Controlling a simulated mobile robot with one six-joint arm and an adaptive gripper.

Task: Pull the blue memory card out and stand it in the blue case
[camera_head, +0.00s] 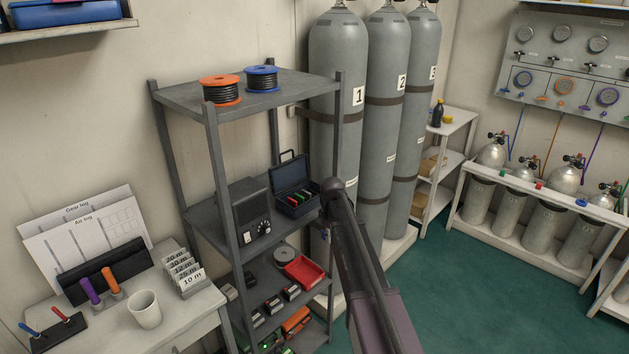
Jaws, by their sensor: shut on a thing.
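A small dark blue case (291,174) stands open on the middle shelf of the grey rack. Its lid is up, and a few small upright cards in red, green and a pale colour (298,197) show inside it. I cannot make out a blue memory card in this view. My arm (366,258) rises from the bottom edge, and its dark upper end (333,186) shows just right of the case, in front of the rack's post. I cannot make out my gripper or its fingers, so what they hold is hidden.
A dark boxy device with knobs (252,213) stands left of the case. Below are a red tray (304,271) and several small devices. Wire spools (221,91) sit on top. Rack posts stand around the shelves. Tall grey cylinders (338,90) stand behind; green floor (440,290) is open at right.

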